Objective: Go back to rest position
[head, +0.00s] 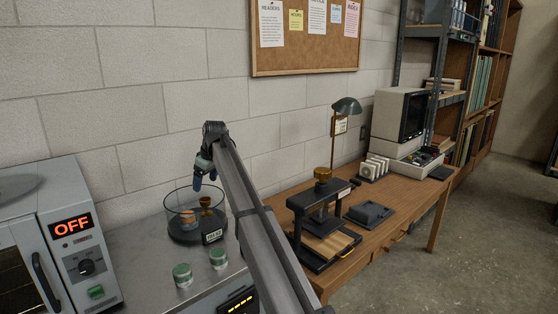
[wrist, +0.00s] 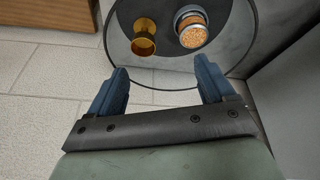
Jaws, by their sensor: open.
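My gripper (wrist: 165,80) is open and empty in the wrist view, its two blue fingers spread apart. It also shows in the head view as small blue fingers (head: 202,182) at the far end of my arm, above or at the rim of a round glass-walled vessel (head: 172,207). Inside the vessel, on its dark base, stand a brass cup (wrist: 144,38) and a round container with orange-brown grainy contents (wrist: 193,33). The fingers touch neither of these in the wrist view. My arm hides part of the bench beside the vessel.
Two green-and-white jars (head: 183,275) stand in front of the vessel on the grey bench. An oven-like unit reading OFF (head: 72,226) stands at left. A wooden desk at right holds a black press (head: 320,215), a dark tray (head: 370,214) and a computer (head: 400,120). A block wall stands close behind.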

